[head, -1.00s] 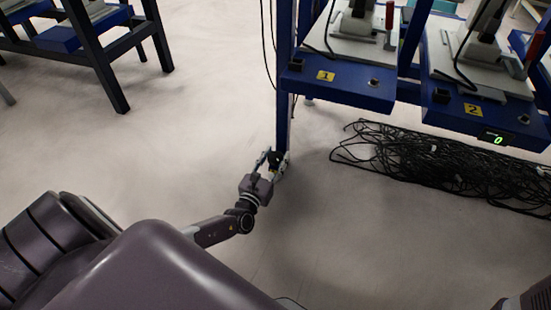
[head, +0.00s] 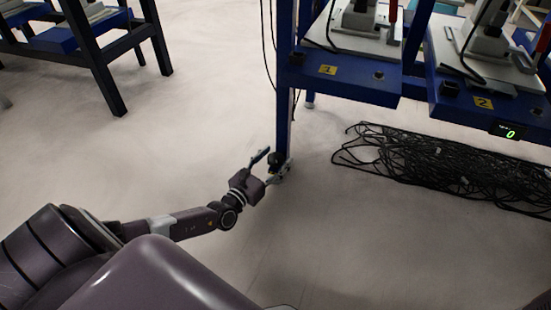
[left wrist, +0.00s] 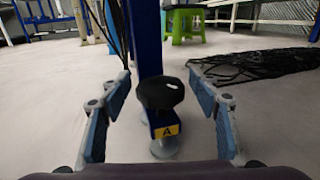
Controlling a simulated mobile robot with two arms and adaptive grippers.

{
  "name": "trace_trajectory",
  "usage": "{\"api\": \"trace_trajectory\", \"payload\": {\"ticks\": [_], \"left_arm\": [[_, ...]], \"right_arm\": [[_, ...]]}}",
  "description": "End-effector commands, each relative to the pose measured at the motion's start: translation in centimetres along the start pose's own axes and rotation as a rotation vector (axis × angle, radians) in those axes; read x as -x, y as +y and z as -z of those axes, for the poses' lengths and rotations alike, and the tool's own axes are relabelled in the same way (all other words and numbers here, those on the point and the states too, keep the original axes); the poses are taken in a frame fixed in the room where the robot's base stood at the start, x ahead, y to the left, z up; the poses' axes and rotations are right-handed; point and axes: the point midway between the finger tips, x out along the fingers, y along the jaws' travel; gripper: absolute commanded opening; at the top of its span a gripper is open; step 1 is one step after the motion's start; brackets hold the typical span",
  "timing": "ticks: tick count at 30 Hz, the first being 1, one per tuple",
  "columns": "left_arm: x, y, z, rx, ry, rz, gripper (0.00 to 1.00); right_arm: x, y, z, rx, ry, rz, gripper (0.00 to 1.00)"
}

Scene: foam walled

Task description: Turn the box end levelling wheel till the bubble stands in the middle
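A black levelling wheel (left wrist: 160,92) sits low on the blue leg (left wrist: 147,45), above a yellow label marked A (left wrist: 166,131) and a round foot (left wrist: 164,149) on the floor. In the head view the wheel (head: 276,160) is small and dark at the leg's base. My left gripper (head: 270,162) is open, its fingers spread either side of the wheel. In the left wrist view the fingers (left wrist: 160,118) stand apart from the wheel with gaps on both sides. No bubble can be made out. My right gripper is not in view.
A heap of black cable (head: 440,168) lies on the floor to the right of the leg. The blue bench (head: 345,85) with presses overhangs it. Thin cables (head: 267,60) hang beside the leg. Floor to the left is clear.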

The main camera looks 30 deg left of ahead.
Motion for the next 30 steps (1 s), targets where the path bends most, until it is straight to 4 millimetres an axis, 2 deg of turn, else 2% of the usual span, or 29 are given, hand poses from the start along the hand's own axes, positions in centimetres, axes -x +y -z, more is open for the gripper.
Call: {"api": "trace_trajectory", "payload": {"ticks": [7, 11, 14, 24, 30], "left_arm": [[0.1, 0.0, 0.1, 0.000, 0.001, 0.000, 0.56], [0.9, 0.0, 0.2, 0.000, 0.003, 0.001, 0.56], [2.4, 0.0, 0.3, -0.001, 0.005, 0.002, 0.56], [9.0, 0.0, 0.2, -0.001, 0.004, 0.002, 0.56], [11.4, 0.0, 0.1, 0.000, 0.002, 0.001, 0.56]], "right_arm": [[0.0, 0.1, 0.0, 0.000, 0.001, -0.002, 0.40], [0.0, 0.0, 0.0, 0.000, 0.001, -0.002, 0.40], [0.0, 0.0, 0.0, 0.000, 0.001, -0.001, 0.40], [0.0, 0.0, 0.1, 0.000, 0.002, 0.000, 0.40], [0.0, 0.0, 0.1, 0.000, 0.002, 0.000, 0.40]]}}
